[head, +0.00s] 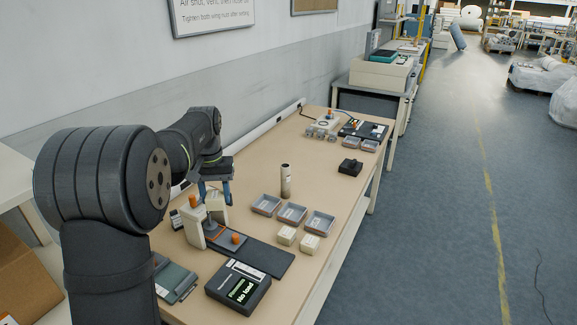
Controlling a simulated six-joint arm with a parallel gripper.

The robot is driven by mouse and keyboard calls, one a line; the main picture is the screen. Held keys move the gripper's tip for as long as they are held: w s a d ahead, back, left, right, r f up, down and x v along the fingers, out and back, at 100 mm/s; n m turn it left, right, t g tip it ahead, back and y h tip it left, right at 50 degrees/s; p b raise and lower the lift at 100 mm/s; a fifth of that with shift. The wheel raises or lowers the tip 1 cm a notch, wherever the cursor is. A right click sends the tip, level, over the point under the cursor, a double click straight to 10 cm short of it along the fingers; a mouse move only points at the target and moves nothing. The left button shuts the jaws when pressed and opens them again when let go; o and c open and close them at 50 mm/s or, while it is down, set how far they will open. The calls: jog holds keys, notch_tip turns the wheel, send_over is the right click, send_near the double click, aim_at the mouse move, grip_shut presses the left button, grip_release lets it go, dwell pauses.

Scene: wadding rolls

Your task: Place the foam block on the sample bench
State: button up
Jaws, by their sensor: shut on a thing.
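Three grey trays (291,213) stand behind the two blocks, with an upright cylinder (286,181) beyond. A small black box (350,167) stands farther back. Bare bench surrounds the cylinder.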

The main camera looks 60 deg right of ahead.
jog(key=s+d+f+m, duration=0.6)
jog(key=s+d+f, duration=0.6)
jog(key=s+d, duration=0.35)
send_over(266, 231)
notch_tip(266, 231, down, 7)
jog(key=shift+s+r, duration=0.1)
jog(key=shift+f, duration=2)
jog(key=shift+f, duration=0.1)
jog(key=o, duration=1)
notch_tip(266, 231, up, 12)
jog(key=shift+r, duration=0.15)
